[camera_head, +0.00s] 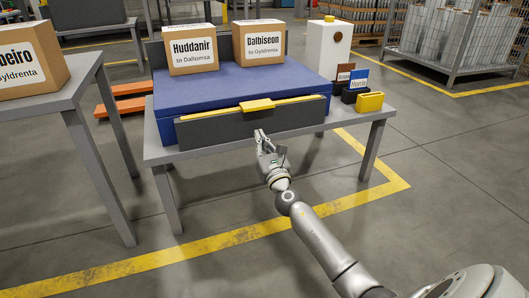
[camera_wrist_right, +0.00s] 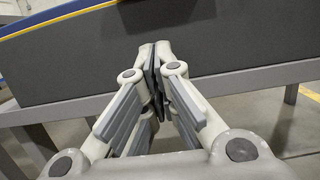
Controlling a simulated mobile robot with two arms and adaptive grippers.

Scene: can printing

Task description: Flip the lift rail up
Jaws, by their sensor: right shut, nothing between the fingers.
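The lift rail is a dark grey panel (camera_head: 210,130) with a yellow top edge and a yellow handle (camera_head: 256,105) at its middle. It hangs along the front of the blue platform (camera_head: 180,95) on the grey table. My right gripper (camera_head: 259,133) is just in front of the panel, below the handle. In the right wrist view its fingertips (camera_wrist_right: 155,50) are together with nothing between them, and the dark panel (camera_wrist_right: 225,40) fills the space beyond. I cannot tell whether the fingertips touch the panel. My left gripper is not in view.
Two cardboard boxes, Huddanir (camera_head: 193,55) and Dalbiseon (camera_head: 260,44), stand on the platform. A yellow block (camera_head: 369,102) and small card holders sit at the table's right. Another table with a box (camera_head: 30,62) stands left. The floor in front is clear.

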